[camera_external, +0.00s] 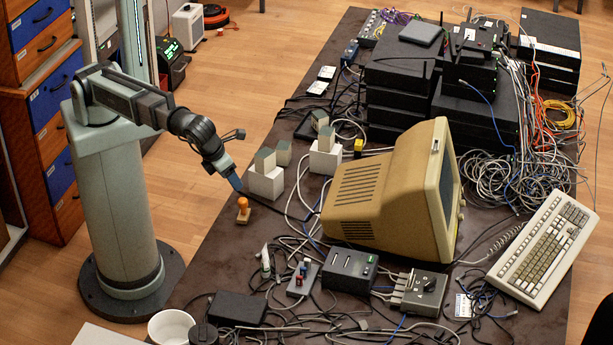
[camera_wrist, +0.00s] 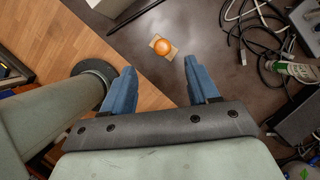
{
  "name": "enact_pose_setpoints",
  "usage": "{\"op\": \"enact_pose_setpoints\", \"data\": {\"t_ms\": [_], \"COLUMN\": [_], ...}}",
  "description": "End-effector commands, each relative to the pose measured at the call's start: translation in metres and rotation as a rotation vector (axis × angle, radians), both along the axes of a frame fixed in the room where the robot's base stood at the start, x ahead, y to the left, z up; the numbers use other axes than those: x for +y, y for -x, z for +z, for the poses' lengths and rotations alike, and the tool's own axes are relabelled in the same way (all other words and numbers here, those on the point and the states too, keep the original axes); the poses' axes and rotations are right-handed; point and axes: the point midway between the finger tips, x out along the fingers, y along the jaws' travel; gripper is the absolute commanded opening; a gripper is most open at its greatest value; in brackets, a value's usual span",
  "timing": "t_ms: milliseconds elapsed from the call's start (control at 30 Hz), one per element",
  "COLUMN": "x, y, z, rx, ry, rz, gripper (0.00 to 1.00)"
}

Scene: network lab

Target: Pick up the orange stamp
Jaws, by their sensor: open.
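The orange stamp (camera_external: 243,208) stands upright on the dark table near its left edge in the external view. It has an orange knob on a tan block base. In the wrist view the stamp (camera_wrist: 162,46) shows from above, beyond the fingertips and roughly between their lines. My gripper (camera_external: 236,183) is above the table, just above and slightly left of the stamp in the external view. In the wrist view my gripper (camera_wrist: 160,78) has its two blue fingers wide apart with nothing between them. The fingers are apart from the stamp.
White blocks (camera_external: 266,183) stand just behind the stamp. A beige monitor (camera_external: 385,195) is to the right. Cables (camera_external: 300,245) and a small grey box with colored pieces (camera_external: 303,278) lie in front and to the right. The tabletop close around the stamp is mostly clear.

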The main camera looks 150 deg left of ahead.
Motion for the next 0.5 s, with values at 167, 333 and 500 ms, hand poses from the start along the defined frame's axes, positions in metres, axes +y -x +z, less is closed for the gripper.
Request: {"op": "enact_pose_setpoints", "data": {"t_ms": [167, 333, 500], "x": [0.01, 0.017, 0.021], "y": [0.002, 0.003, 0.003], "z": [-0.026, -0.044, -0.052], "rx": [0.002, 0.001, -0.001], "ry": [0.001, 0.001, 0.001], "rz": [0.003, 0.003, 0.002], "gripper": [0.6, 0.6, 0.6]}}
